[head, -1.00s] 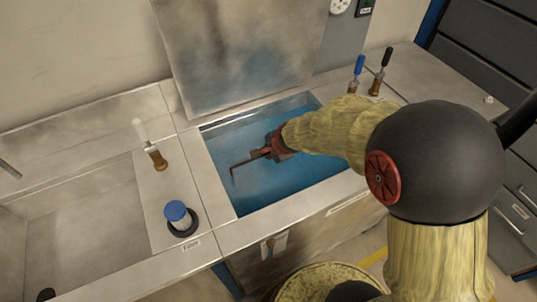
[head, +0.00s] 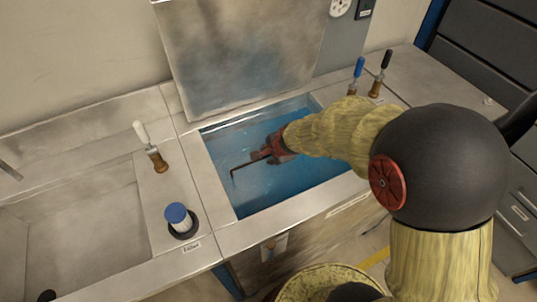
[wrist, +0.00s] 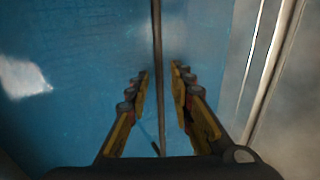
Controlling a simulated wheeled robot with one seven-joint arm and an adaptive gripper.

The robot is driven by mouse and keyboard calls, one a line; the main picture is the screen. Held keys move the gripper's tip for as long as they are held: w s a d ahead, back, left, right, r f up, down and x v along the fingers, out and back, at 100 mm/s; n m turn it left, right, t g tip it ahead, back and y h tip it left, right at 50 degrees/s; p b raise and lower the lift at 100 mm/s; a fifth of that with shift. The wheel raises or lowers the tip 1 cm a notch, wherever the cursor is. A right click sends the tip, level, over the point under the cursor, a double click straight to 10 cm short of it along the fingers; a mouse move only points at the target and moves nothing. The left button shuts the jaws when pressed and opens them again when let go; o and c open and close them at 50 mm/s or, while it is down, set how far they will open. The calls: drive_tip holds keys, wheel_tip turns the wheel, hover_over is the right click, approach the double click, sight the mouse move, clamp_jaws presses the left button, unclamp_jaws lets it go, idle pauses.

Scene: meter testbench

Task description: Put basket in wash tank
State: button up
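The wash tank (head: 225,190) is an open steel basin with blue liquid. My gripper (head: 262,157) reaches down into it from the right. A thin dark bent rod (head: 240,167), perhaps the basket's handle, sticks out left of my gripper and bends down at its end. In the wrist view, my fingers (wrist: 159,85) stand apart with the rod (wrist: 157,30) running between them. Gaps show on both sides of the rod, and I see no clear contact. No basket body can be made out in either view.
A raised steel lid (head: 240,60) stands behind the tank. At left are an empty sink (head: 90,230), a white-handled lever (head: 150,148) and a blue-capped jar (head: 180,218). Blue (head: 357,72) and black (head: 380,72) levers stand at the back right. The tank's wall (wrist: 250,65) is close to my right finger.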

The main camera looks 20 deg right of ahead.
drive_tip(key=s+r+n+p, duration=0.35)
drive_tip(key=s+r, duration=0.35)
drive_tip(key=r, duration=0.4)
drive_tip(key=s+r+n+p, duration=0.2)
drive_tip(key=s+r+n, duration=0.35)
drive_tip(key=r, duration=0.55)
drive_tip(key=s+d+r+n, duration=0.1)
drive_tip(key=s+r+n, duration=0.2)
drive_tip(key=s, duration=0.3)
drive_tip(key=s+d+r+n+h, duration=0.1)
drive_tip(key=s+d+r+n, duration=0.1)
drive_tip(key=s, duration=0.5)
drive_tip(key=shift+r+n, duration=0.65)
drive_tip(key=shift+n, duration=0.25)
drive_tip(key=shift+d, duration=0.15)
